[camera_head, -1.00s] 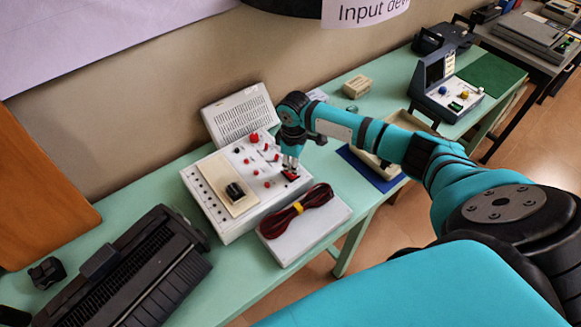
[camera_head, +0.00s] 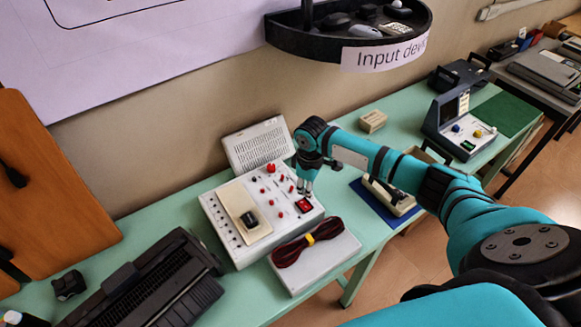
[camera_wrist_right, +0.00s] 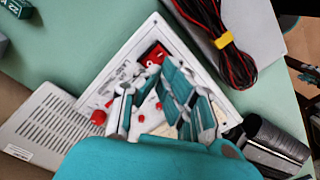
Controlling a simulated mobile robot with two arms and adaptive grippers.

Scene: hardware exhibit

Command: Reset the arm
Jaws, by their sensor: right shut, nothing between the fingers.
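My right gripper (camera_head: 305,190) points down, shut and empty, just above the red rocker switch (camera_head: 304,205) on the white control box (camera_head: 238,246). There is a small gap between the fingertips and the switch in the head view. In the right wrist view the fingers (camera_wrist_right: 158,100) are in front of the box, and the red switch (camera_wrist_right: 154,55) shows beyond them. My right arm (camera_head: 400,165) reaches in from the right, bent at the wrist. My left gripper is not in view.
A grey box with a dark red cable (camera_head: 307,243) lies close in front of the control box. A grilled white unit (camera_head: 258,145) stands behind it. A black printer-like machine (camera_head: 150,285) is at left. A black shelf (camera_head: 345,35) hangs on the wall above.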

